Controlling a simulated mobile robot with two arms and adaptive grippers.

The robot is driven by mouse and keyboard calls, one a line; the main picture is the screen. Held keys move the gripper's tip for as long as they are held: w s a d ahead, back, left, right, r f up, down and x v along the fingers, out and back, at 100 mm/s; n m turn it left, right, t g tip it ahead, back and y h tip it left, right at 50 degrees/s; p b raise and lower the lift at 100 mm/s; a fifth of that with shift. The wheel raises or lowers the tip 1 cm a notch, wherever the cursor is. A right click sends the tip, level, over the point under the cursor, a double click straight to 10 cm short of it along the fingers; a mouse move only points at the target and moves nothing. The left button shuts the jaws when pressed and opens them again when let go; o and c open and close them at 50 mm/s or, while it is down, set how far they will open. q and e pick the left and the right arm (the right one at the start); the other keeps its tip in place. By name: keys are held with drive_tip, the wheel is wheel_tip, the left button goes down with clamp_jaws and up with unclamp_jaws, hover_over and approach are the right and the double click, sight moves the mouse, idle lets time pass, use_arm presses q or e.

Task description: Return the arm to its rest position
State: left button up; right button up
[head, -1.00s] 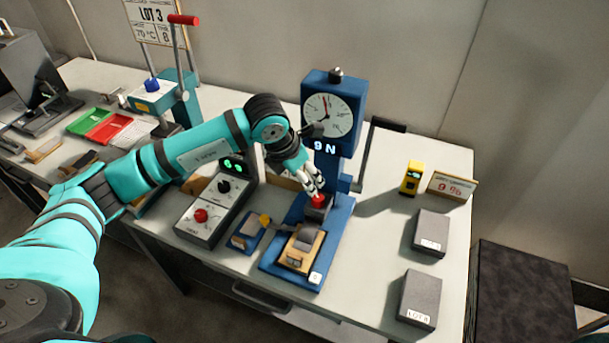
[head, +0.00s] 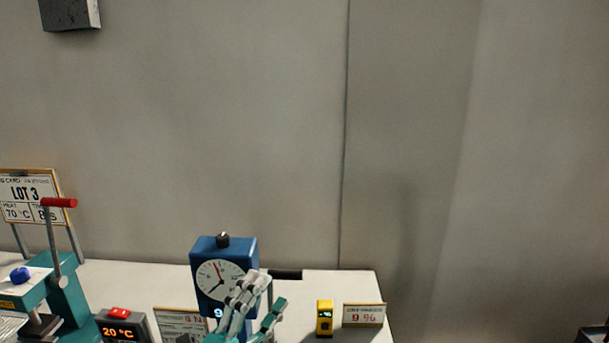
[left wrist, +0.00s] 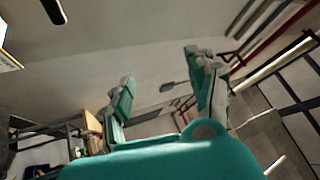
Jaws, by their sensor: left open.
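My left gripper (head: 258,312) shows at the bottom middle of the head view, in front of the blue gauge stand (head: 250,248) with its round white dial. Its grey-and-teal fingers are apart and nothing shows between them. It also fills the lower part of the left wrist view (left wrist: 160,100), with the two fingers spread wide and only the room behind them. Most of the left arm is below the head view's edge. My right gripper is not in view.
A teal press with a red handle (head: 58,202) stands at the left by the LOT 3 sign (head: 28,190). A 20 °C display box (head: 122,328), a yellow meter (head: 325,318) and a 9 % card (head: 363,315) are on the white table. Bare wall fills the background.

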use_arm(q)
drive_tip(key=a+f+n+y, duration=0.9)
drive_tip(key=a+n+y, duration=0.15)
drive_tip(key=n, duration=0.25)
drive_tip(key=s+a+f+n+g+y, duration=0.4)
drive_tip(key=s+f+g, duration=0.15)
drive_tip(key=f, duration=0.55)
drive_tip(key=s+f+n+g+h, duration=0.1)
drive_tip(key=s+f+g, duration=0.45)
drive_tip(key=s, duration=0.35)
drive_tip(key=s+f+n+g+h, duration=0.1)
drive_tip(key=s+f+n+g, duration=0.1)
drive_tip(key=s+f+g, duration=0.6)
drive_tip(key=s+f+t, duration=0.2)
drive_tip(key=s+f, duration=0.1)
drive_tip(key=f, duration=2.3)
drive_tip(key=s+a+f+g+b, duration=0.1)
drive_tip(key=s+a+f, duration=0.1)
drive_tip(key=s+f, duration=1.4)
drive_tip(key=shift+s+a+m, duration=0.25)
drive_tip(key=shift+a+m, duration=0.05)
drive_tip(key=shift+a, duration=0.1)
